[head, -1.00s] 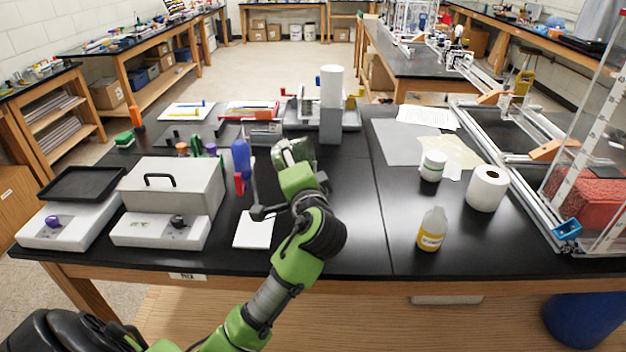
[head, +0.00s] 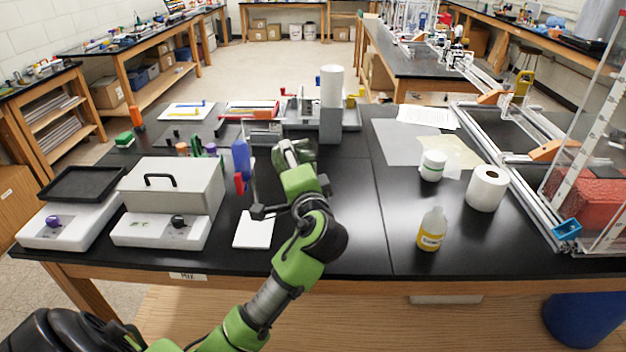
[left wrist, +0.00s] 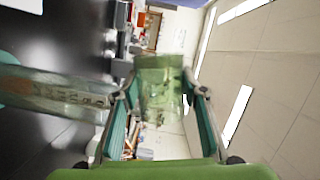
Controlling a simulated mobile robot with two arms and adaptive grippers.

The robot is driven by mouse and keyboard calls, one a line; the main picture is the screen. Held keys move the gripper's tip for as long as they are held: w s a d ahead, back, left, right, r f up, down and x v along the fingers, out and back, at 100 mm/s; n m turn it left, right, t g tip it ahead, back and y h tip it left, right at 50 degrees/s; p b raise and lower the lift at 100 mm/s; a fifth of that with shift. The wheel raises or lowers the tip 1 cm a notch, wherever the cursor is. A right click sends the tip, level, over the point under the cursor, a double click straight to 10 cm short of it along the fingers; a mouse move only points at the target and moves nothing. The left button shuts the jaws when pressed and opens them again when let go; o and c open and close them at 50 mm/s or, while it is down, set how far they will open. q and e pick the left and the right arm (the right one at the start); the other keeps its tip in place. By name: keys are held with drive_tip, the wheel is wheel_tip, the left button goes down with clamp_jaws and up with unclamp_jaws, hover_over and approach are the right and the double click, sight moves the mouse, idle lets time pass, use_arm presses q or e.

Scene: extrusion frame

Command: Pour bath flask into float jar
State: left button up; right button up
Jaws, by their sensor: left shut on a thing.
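My left gripper (left wrist: 163,100) is shut on a clear green-tinted glass vessel (left wrist: 160,80), which I take to be the bath flask. In the head view the same gripper (head: 297,160) is over the middle of the black bench, with the flask largely hidden by it. In the left wrist view a second clear glass vessel (left wrist: 50,92) with lettering, likely the float jar, lies beside the left finger in the picture, over the black bench top. The wrist view is turned on its side. I cannot tell either vessel's contents. My right gripper is not in view.
A blue bottle (head: 241,158) and a red item (head: 239,184) are left of my gripper. A white cylinder (head: 331,86) stands behind it. A yellow-liquid bottle (head: 432,230), white tub (head: 433,166) and paper roll (head: 487,188) are at right.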

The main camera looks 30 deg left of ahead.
use_arm(q)
drive_tip(key=shift+f+m, duration=0.2)
drive_tip(key=shift+m, duration=0.3)
idle(0.6)
drive_tip(key=shift+w+d+r+m+y+p, duration=0.1)
drive_tip(key=shift+d+r+m+y+p, duration=0.2)
drive_tip(key=shift+m+p, duration=0.6)
idle(0.5)
drive_tip(key=shift+a, duration=0.1)
idle(0.3)
